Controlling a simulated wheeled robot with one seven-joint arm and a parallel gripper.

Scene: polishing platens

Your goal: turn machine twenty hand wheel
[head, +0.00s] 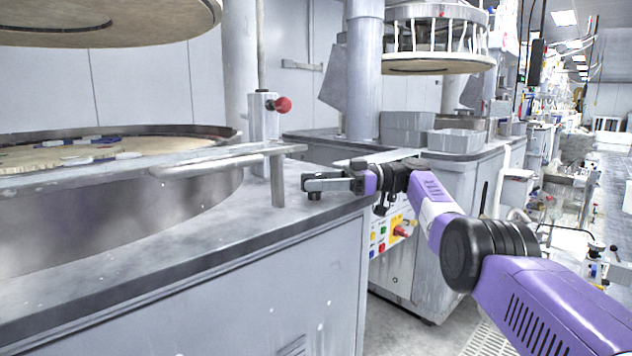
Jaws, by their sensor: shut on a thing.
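My gripper (312,184) is at the end of my purple arm, over the right corner of the near machine's grey top (250,212). Its grey fingers point left and are shut on a small dark piece (314,196), which shows just below the fingertips. The fingers hide most of this piece, and I cannot tell whether it belongs to the hand wheel. No full wheel rim shows. Left of the fingertips, apart from them, a metal post (277,180) carries a bent bar (215,162). No machine number is readable.
A grey post with a red ball knob (283,104) stands behind the bar. A round platen (100,150) lies at left under a raised upper plate (110,22).

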